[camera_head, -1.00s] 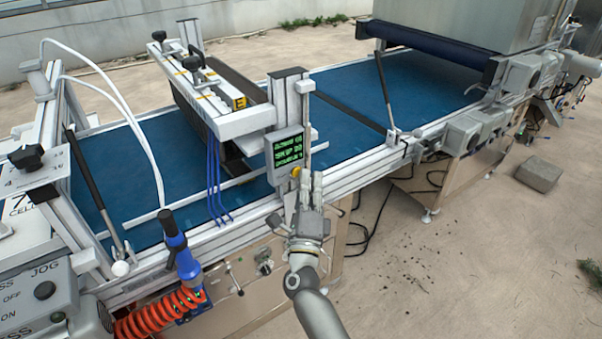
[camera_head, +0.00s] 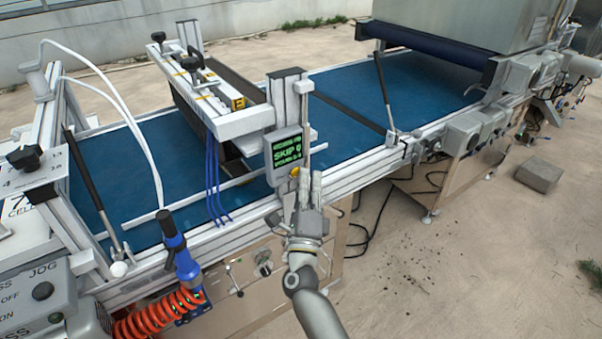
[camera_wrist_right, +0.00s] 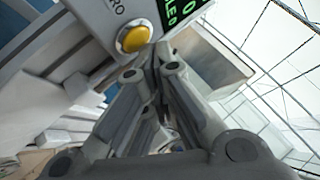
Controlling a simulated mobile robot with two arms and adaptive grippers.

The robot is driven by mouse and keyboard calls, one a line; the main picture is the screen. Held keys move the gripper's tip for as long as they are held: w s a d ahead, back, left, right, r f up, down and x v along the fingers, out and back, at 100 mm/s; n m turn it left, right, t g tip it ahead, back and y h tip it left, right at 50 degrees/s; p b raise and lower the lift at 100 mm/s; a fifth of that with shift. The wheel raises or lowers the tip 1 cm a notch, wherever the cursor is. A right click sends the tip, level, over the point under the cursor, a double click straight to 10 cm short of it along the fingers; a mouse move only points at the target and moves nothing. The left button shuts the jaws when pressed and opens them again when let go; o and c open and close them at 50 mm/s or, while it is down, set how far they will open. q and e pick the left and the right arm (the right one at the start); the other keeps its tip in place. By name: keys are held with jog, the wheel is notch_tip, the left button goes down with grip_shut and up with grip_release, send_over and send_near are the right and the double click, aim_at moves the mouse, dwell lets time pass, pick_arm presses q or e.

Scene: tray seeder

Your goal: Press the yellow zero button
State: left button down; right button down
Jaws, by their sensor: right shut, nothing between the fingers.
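The yellow button (camera_head: 295,171) sits below the green-lit display (camera_head: 287,150) on a small grey box at the conveyor's near side. In the right wrist view the round yellow button (camera_wrist_right: 134,38) stands out of the panel, with "RO" printed beside it. My right gripper (camera_head: 309,178) is shut and empty, its fingertips just right of the button in the head view. In the wrist view the fingertips (camera_wrist_right: 156,58) are close below and right of the button; I cannot tell if they touch it. My left gripper is not in view.
The box hangs by an upright metal post (camera_head: 304,108) beside the blue conveyor belt (camera_head: 345,100). Blue tubes (camera_head: 212,180) hang to its left. A blue-handled tool with an orange coiled hose (camera_head: 160,313) is at the lower left.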

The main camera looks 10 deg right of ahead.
pick_arm(q)
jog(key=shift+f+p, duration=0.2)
jog(key=shift+p, duration=0.1)
pick_arm(e)
jog(key=shift+v, duration=0.95)
pick_arm(q)
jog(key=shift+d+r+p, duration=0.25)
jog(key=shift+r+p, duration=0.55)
jog(key=shift+p, duration=0.3)
pick_arm(e)
jog(key=s, duration=0.2)
jog(key=s+d, duration=0.1)
jog(key=s, duration=0.1)
jog(key=shift+s+d+r, duration=0.2)
jog(key=shift+s+r, duration=0.05)
jog(key=shift+s, duration=0.1)
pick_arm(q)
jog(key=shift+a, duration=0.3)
